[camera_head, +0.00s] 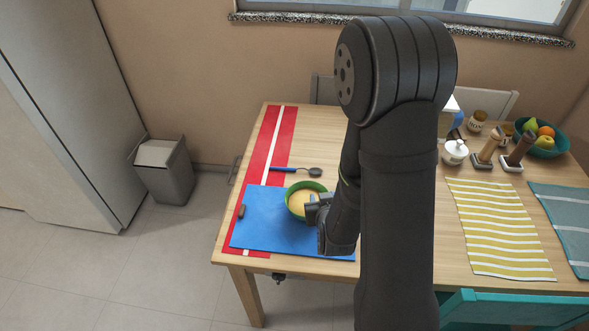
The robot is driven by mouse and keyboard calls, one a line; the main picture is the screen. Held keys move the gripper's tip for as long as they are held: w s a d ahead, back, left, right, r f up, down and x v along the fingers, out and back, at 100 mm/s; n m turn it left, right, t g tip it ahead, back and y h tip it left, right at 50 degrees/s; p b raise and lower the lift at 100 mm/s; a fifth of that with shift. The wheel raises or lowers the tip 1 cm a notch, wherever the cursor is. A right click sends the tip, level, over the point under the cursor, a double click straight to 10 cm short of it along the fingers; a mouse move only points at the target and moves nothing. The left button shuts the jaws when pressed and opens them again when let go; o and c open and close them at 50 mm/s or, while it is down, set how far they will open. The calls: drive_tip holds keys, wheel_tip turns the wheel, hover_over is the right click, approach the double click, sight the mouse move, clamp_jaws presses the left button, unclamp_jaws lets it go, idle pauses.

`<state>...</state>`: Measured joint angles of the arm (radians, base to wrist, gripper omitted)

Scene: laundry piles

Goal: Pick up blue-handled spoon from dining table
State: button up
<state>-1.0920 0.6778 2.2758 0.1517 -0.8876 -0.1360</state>
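A spoon with a blue handle (284,169) and a dark bowl lies on the wooden dining table (310,123). Its handle end rests over the red runner with a white stripe, and its bowl points right. My gripper (310,208) is over the right side of a green bowl (290,201) with yellowish contents, in front of and to the right of the spoon. The gripper is small in this view and partly covered by my arm, so I cannot tell whether its fingers are open or shut. The spoon lies apart from it.
The green bowl stands on a blue mat (265,230) with a small dark object (242,211) at its left edge. A white pot (454,153), grinders (490,146), a fruit bowl (545,148) and a yellow striped cloth (500,230) are on the right.

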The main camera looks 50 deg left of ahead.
drive_tip(key=w+a+h, duration=0.1)
drive_tip(key=w+a, duration=0.4)
drive_tip(key=w, duration=0.2)
wheel_tip(320, 180, up, 8)
drive_tip(key=n+g+h, duration=0.7)
drive_tip(key=n+h, duration=0.2)
drive_tip(key=n, duration=0.6)
hover_over(293, 168)
drive_tip(key=f, duration=1.1)
drive_tip(key=shift+d+f, duration=0.25)
drive_tip(key=shift+d, duration=0.1)
drive_tip(key=shift+s+a+f, duration=0.1)
drive_tip(key=shift+a+f, duration=0.05)
drive_tip(key=shift+f, duration=1.15)
drive_tip(key=shift+a+f, duration=0.15)
drive_tip(key=shift+f, duration=1.15)
clamp_jaws()
